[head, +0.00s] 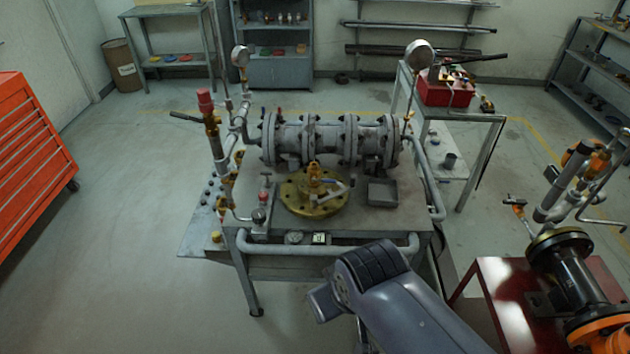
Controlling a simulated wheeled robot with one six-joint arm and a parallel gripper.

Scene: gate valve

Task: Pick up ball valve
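A brass valve body with a small pale lever (314,180) stands upright on a round brass flange (305,206), at the front middle of the grey workbench (385,222). It is the likeliest ball valve, but it is too small to be sure. A small red-topped fitting (264,196) stands left of the flange. My grey arm reaches in from the bottom right, in front of the bench's front edge. Its visible end is apart from the valve in the picture. No gripper fingers show.
A red-capped riser (207,105) stands at left. A grey tray (382,194) sits right of the flange. A pipe rail (350,247) runs along the bench front.

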